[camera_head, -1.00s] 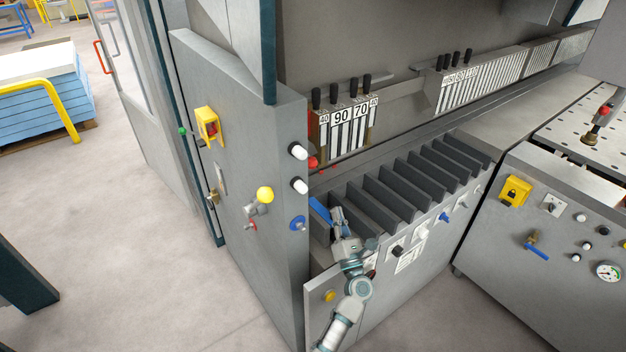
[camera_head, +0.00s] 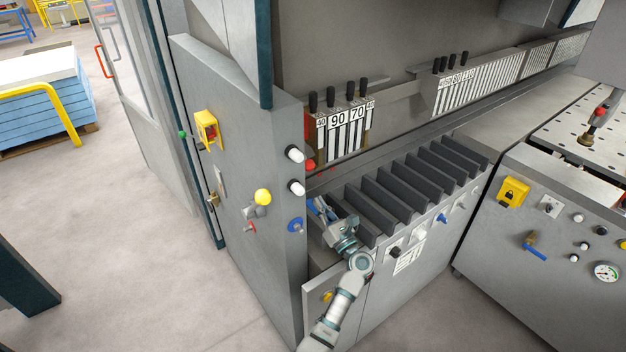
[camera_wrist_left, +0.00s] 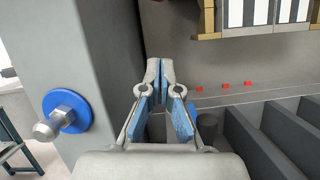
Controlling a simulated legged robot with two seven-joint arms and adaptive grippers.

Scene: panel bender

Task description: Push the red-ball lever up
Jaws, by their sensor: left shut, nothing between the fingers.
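A red ball (camera_head: 310,164), which looks like the lever's knob, shows in the head view just past the cabinet's front edge, beside the numbered tool blocks. Its shaft is mostly hidden. My left gripper (camera_head: 315,203) is below it and apart from it, in the gap between the cabinet and the dark slotted rack. In the left wrist view the left gripper (camera_wrist_left: 158,68) is shut, its blue-padded fingers together with nothing between them. The red ball cannot be made out in the wrist view. My right gripper is not in view.
The grey cabinet (camera_head: 240,290) stands close left of the gripper, with a blue knob (camera_head: 296,225), white knobs and a yellow ball (camera_head: 263,197). The dark rack (camera_head: 398,198) is close on the right. The tool blocks (camera_head: 340,132) hang above. Small red marks (camera_wrist_left: 225,86) line the ledge ahead.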

